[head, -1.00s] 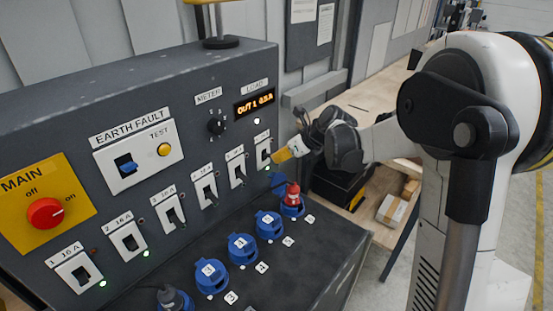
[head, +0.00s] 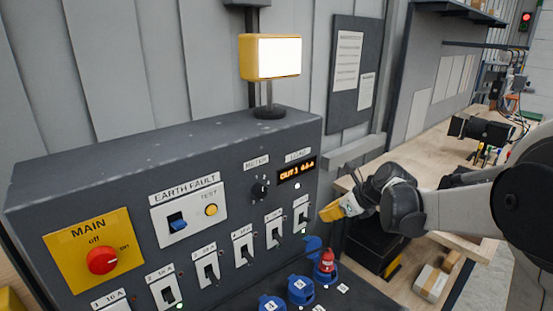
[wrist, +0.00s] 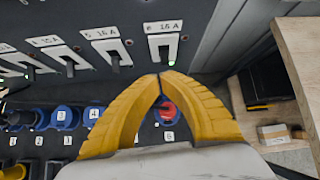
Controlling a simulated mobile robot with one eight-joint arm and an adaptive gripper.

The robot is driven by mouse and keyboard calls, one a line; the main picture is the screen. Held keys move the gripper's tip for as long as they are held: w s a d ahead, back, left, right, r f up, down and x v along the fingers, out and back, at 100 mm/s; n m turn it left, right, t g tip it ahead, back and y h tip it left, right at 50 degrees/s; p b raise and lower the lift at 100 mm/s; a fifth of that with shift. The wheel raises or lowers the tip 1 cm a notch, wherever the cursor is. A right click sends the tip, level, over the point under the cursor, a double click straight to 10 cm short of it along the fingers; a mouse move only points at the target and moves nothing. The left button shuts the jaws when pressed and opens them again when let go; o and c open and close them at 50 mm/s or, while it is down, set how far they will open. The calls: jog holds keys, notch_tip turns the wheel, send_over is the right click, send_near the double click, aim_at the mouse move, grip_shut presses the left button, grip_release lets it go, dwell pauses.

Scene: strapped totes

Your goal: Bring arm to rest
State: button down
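My gripper (head: 332,211) is at the right end of the grey switch panel, its yellow fingers pointing at the rightmost breaker switch (head: 301,216) with a small gap. In the wrist view my gripper (wrist: 160,78) has its two fingertips together with nothing between them. The rightmost breaker (wrist: 163,46) shows just beyond the tips. A red plug (wrist: 166,112) in a socket below is seen through the gap between the curved fingers; it stands upright in the head view (head: 327,260). My arm reaches in from the right.
The panel carries a red main knob (head: 102,260), an earth-fault switch (head: 178,222), a lit display (head: 297,172) and several breakers. A yellow-framed lamp (head: 271,56) stands on top, its face bright. A wooden bench (head: 440,165) with a cardboard box (head: 431,283) below is at right.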

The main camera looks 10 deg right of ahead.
jog(key=s+a+f+n+h+b, duration=0.1)
jog(key=s+f+n+b, duration=0.1)
jog(key=s+n, duration=0.7)
jog(key=s+a+f+n+h+b, duration=0.1)
jog(key=s+f+n+h+b, duration=0.1)
jog(key=s+n, duration=0.7)
jog(key=s+a+f+n+h+b, duration=0.1)
jog(key=s+f+n+b, duration=0.2)
jog(key=s+n, duration=0.6)
jog(key=s+b, duration=0.2)
jog(key=s, duration=0.1)
jog(key=shift+f+n+h, duration=0.3)
jog(key=shift+f+h, duration=0.1)
jog(key=shift+s, duration=0.1)
